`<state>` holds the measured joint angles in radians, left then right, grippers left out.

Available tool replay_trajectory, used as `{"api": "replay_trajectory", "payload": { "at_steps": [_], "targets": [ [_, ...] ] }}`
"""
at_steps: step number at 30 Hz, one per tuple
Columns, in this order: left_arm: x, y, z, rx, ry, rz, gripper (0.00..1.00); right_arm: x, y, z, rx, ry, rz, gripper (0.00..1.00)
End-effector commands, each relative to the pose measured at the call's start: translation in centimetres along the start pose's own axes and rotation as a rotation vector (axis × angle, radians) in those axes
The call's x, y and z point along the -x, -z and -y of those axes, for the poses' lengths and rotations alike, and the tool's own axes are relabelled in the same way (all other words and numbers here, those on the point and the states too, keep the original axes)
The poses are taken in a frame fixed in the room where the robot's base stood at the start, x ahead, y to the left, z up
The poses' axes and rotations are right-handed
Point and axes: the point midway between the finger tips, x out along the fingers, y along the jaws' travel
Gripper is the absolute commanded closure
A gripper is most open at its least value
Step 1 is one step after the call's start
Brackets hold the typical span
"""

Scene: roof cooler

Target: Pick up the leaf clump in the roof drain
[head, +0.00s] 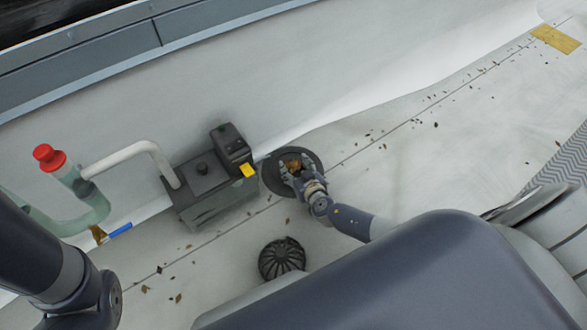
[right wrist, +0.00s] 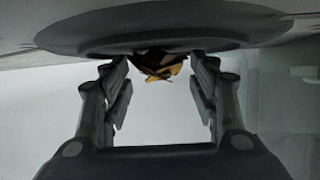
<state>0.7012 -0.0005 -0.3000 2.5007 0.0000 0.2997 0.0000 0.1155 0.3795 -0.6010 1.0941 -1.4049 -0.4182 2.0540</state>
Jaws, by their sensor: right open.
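The leaf clump (head: 292,165) is a small brown and yellow bundle in the round dark roof drain (head: 269,179). In the right wrist view the clump (right wrist: 160,65) shows at the drain (right wrist: 70,36), between the fingertips. My right gripper (head: 297,178) is at the drain, with its fingers over the opening. In the right wrist view the right gripper (right wrist: 160,85) is open, with one finger on each side of the clump and visible space between. The lower part of the clump is hidden in the drain. My left gripper does not show; only part of my left arm is at the lower left.
A dark domed strainer (head: 282,259) lies on the roof below the drain. A grey box unit (head: 207,190) with a white pipe (head: 130,155) stands left of the drain. Loose leaves are scattered about; the roof at right is mostly clear.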

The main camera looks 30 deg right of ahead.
Motion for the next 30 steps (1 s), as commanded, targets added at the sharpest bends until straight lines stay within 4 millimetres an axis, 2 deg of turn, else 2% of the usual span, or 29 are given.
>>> {"api": "replay_trajectory", "payload": {
  "at_steps": [5, 6, 10, 11, 23, 30],
  "targets": [
    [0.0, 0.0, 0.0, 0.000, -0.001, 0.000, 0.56, 0.0, 0.0, 0.1, 0.000, 0.001, 0.000, 0.45],
    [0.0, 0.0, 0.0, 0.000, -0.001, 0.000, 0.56, 0.0, 0.0, 0.1, 0.000, 0.001, 0.000, 0.50],
    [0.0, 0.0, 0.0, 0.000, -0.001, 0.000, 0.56, 0.0, 0.0, 0.1, 0.000, 0.001, 0.000, 0.78],
    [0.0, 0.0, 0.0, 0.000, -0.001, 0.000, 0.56, 0.0, 0.0, 0.1, 0.000, 0.001, 0.000, 0.80],
    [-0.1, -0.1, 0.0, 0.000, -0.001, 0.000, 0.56, 0.0, 0.2, 0.1, -0.001, 0.001, 0.000, 0.80],
    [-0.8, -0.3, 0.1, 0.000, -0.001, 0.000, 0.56, -0.4, 2.2, 0.1, 0.000, 0.004, -0.002, 0.80]
  ]
}}
